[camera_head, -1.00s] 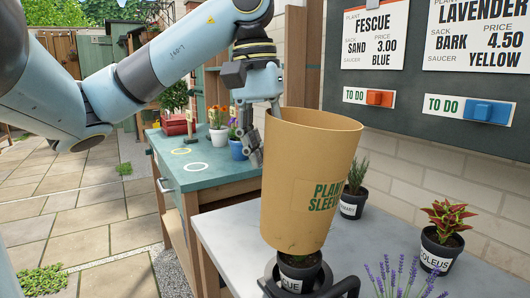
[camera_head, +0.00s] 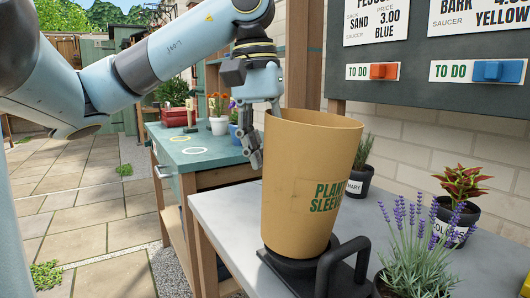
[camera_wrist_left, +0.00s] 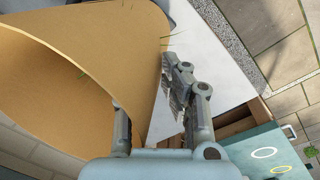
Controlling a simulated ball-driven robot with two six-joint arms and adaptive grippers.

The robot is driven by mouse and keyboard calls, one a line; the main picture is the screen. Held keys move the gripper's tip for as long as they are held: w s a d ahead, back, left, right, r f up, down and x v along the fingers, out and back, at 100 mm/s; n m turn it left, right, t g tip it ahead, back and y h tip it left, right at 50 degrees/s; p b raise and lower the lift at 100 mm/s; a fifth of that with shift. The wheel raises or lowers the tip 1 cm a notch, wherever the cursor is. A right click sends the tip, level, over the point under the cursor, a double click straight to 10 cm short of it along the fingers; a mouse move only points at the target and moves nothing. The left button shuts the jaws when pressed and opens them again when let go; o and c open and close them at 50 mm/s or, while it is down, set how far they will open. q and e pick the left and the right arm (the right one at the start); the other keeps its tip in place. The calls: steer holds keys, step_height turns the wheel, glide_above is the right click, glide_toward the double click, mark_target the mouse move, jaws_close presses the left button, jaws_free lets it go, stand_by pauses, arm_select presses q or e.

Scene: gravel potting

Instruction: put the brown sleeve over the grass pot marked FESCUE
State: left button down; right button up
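The brown sleeve (camera_head: 308,180), printed PLANT SLEEVE, stands upright in the head view with its lower end at a black holder (camera_head: 350,278) with a loop handle. The FESCUE pot is hidden inside or behind the sleeve. I cannot tell whether the sleeve's bottom edge touches the holder. My left gripper (camera_head: 262,132) is at the sleeve's left upper rim. My right gripper is not in view.
Lavender (camera_head: 415,262) stands close right of the holder. A coleus pot (camera_head: 456,220) and a rosemary pot (camera_head: 359,182) stand behind on the grey table (camera_head: 222,208). The green bench (camera_head: 190,158) is at left. A sign board (camera_head: 440,98) hangs on the wall.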

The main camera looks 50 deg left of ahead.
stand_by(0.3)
arm_select(q)
steer(key=c, duration=1.4)
jaws_free()
steer(key=shift+f, duration=0.1)
